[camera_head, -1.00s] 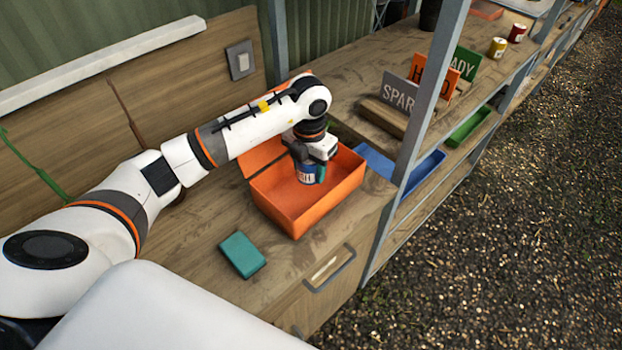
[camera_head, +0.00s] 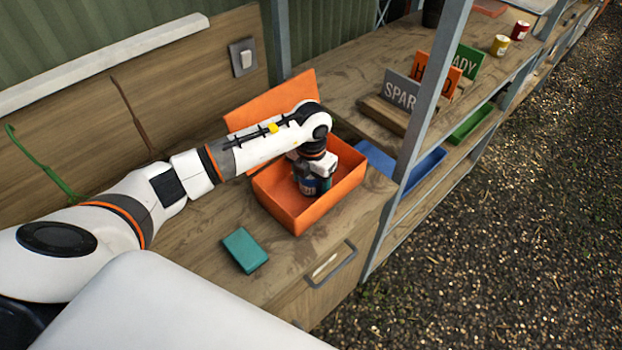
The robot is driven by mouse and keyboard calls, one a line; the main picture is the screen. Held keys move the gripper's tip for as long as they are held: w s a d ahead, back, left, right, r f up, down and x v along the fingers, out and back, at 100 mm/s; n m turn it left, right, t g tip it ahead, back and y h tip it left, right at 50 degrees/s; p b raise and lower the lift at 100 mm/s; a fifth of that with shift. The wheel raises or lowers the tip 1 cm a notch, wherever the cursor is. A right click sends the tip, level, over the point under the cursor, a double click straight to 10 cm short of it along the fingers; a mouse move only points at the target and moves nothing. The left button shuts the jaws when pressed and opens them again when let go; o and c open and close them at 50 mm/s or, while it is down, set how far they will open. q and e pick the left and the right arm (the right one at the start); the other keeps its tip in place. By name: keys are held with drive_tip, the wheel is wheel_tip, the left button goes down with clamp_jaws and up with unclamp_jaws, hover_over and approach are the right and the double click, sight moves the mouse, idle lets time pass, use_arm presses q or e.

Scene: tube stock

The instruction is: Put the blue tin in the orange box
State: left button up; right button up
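The orange box (camera_head: 298,218) stands on the wooden bench with its lid raised at the back. The blue tin (camera_head: 307,187) is inside the box's walls, low near its floor. My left gripper (camera_head: 314,180) reaches down into the box from above, with its fingers around the tin. It looks shut on the tin, though the fingers are small and partly hidden. I cannot tell whether the tin touches the box floor. My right gripper is not in view.
A teal block (camera_head: 244,250) lies on the bench in front of the box. A metal shelf post (camera_head: 420,120) rises to the right. Blue (camera_head: 425,172) and green (camera_head: 472,124) trays sit on the lower shelf. Sign cards (camera_head: 400,90) and two small tins stand above.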

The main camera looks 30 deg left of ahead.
use_arm(q)
drive_tip(key=shift+r, duration=0.15)
wheel_tip(320, 180, up, 12)
drive_tip(key=b, duration=0.3)
idle(0.4)
drive_tip(key=shift+r, duration=0.1)
